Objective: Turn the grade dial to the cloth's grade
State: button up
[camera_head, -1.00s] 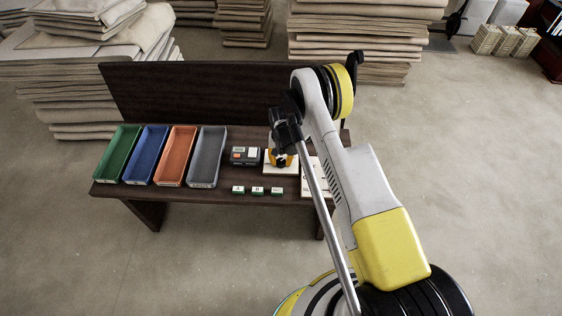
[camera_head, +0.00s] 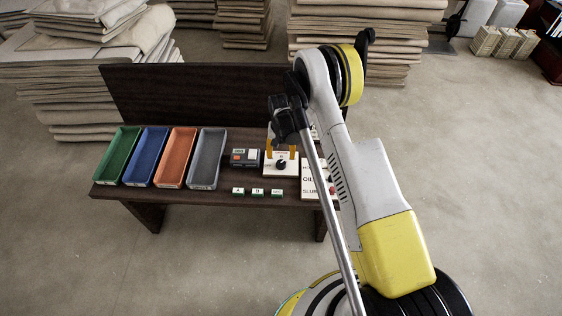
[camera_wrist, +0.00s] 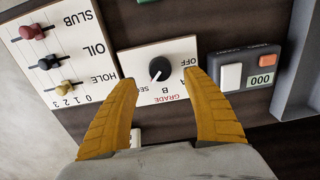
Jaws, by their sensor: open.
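The grade dial is a black round knob (camera_wrist: 159,68) on a white plate (camera_wrist: 146,54) marked OFF, A, B and "SE…" with GRADE in red; the plate is upside down in the wrist view. A small white mark shows on the knob's lower left there, but which label it meets is hard to tell. The knob also shows in the head view (camera_head: 281,164). My gripper (camera_wrist: 160,80) is open, its yellow fingers apart on either side of the lower plate. In the head view my gripper (camera_head: 280,148) is just behind the knob.
A white board (camera_wrist: 52,55) with SLUB, OIL and HOLE sliders lies beside the plate. A grey counter box (camera_wrist: 247,70) reads 000.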

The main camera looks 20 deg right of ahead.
notch_tip(320, 180, up, 6)
jog(key=shift+r, duration=0.1)
dwell(0.5)
notch_tip(320, 180, up, 16)
jog(key=t, duration=0.2)
send_over(281, 163)
jog(key=s, duration=0.2)
jog(key=s+r+n+t, duration=0.1)
jog(key=s+r, duration=0.2)
jog(key=r, duration=0.2)
jog(key=s+r+n, duration=0.1)
jog(key=s+r, duration=0.2)
jog(key=r, duration=0.3)
jog(key=s+r+n+t, duration=0.1)
jog(key=s+r+t, duration=0.1)
jog(key=s, duration=0.8)
jog(key=s+r+t, duration=0.2)
jog(key=s+r, duration=0.3)
jog(key=s, duration=0.6)
jog(key=shift+s+r+n, duration=0.2)
jog(key=shift+s+n, duration=0.1)
jog(key=shift+n, duration=0.1)
